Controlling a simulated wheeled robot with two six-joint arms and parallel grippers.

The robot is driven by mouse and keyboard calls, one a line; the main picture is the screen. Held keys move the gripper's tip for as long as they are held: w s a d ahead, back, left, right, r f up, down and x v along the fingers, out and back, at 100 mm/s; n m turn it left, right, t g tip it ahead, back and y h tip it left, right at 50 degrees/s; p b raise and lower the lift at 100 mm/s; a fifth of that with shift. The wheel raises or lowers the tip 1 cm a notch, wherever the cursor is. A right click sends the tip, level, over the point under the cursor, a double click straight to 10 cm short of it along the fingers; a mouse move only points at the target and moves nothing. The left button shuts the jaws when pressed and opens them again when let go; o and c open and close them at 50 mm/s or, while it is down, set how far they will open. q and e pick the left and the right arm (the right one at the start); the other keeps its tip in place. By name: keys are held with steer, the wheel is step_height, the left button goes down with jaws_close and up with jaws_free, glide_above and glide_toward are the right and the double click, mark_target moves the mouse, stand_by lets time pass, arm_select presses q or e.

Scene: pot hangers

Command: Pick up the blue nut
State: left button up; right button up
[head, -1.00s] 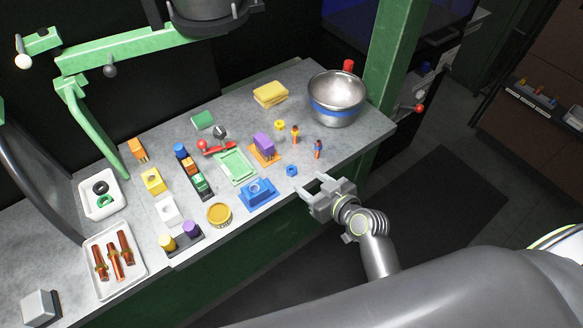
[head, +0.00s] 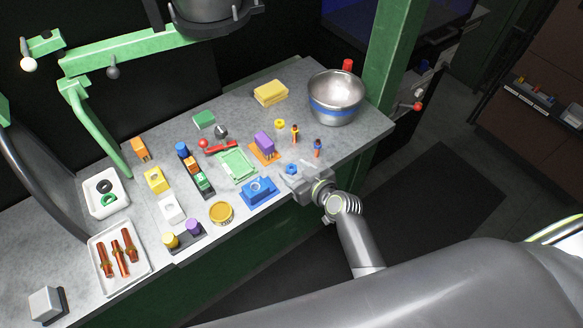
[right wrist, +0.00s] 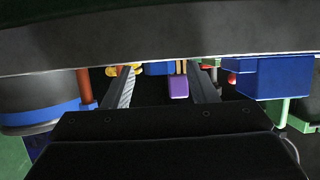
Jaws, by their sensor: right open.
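The small blue nut (head: 291,169) lies on the grey tabletop near its front edge, right of the blue block with a ring on top (head: 258,190). My right gripper (head: 296,176) is open and low at the front edge, with its fingers close to the nut. I cannot tell whether they touch it. In the right wrist view my right gripper (right wrist: 160,75) has its two fingers apart. A blue patch shows between them, but I cannot tell whether it is the nut. My left gripper is not in view.
A purple block on an orange base (head: 264,144) is behind and left of the nut. Several parts and a white tray (head: 143,284) fill the left side.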

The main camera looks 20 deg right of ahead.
steer(key=c, duration=1.1)
steer(key=shift+o, duration=0.2)
steer(key=shift+r, duration=0.1)
step_height(320, 180, up, 10)
steer(key=shift+p, duration=0.3)
